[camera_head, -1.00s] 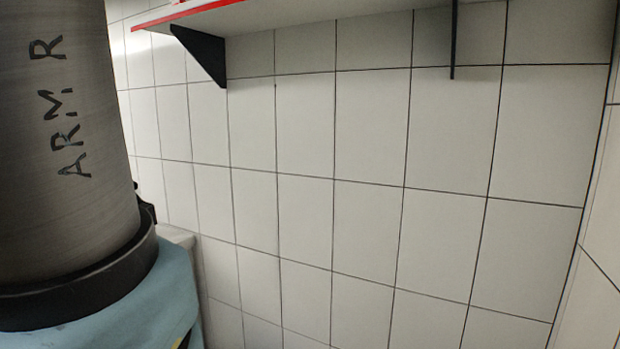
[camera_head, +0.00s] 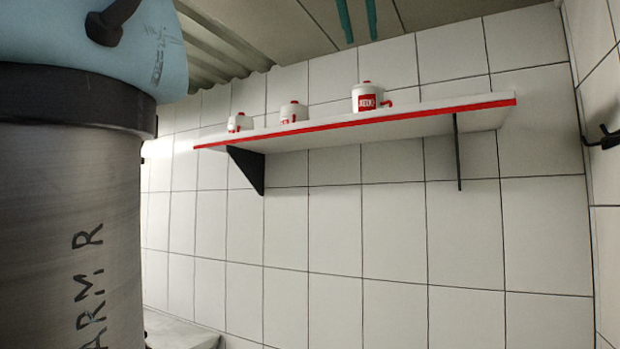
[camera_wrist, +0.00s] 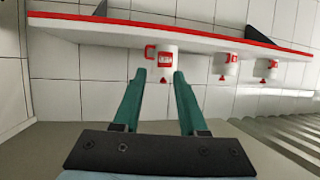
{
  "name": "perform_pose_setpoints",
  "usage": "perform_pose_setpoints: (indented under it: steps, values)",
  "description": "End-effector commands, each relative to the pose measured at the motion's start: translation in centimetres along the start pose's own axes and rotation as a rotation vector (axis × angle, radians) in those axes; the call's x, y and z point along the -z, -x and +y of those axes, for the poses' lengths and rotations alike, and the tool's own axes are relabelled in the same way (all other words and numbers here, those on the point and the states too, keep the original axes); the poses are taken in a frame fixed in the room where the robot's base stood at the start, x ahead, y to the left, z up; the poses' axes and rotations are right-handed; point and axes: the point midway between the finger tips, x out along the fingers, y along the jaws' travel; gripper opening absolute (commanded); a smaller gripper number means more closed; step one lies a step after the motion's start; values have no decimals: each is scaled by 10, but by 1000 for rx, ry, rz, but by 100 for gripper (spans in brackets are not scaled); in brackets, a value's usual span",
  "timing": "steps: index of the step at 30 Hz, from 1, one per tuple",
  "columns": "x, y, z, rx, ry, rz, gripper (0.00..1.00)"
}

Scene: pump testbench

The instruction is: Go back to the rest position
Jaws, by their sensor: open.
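My gripper (camera_head: 360,40) shows at the top edge of the head view only as two teal fingertips, pointing down and apart. In the wrist view my gripper (camera_wrist: 159,74) has both green fingers spread, with nothing held. Beyond the fingertips is a white container with a red label, red handle and red knob on its lid; it is the large container (camera_head: 366,99), and it also shows in the wrist view (camera_wrist: 165,66), upside down. The fingers look apart from it, above and in front of the shelf.
A white shelf (camera_head: 420,122) with a red front edge runs along the tiled wall on black brackets (camera_head: 246,170). Two smaller white containers (camera_head: 294,113) (camera_head: 240,123) stand left of the large one. A dark wall fitting (camera_head: 606,138) is at right. The wall below the shelf is bare.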

Motion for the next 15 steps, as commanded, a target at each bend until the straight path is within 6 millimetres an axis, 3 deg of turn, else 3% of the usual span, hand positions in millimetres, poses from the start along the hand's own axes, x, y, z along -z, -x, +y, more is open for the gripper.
perform_pose_setpoints:
  steps: [15]
  values:
    - [-27, -48, -10, 15, -5, -71, 42]
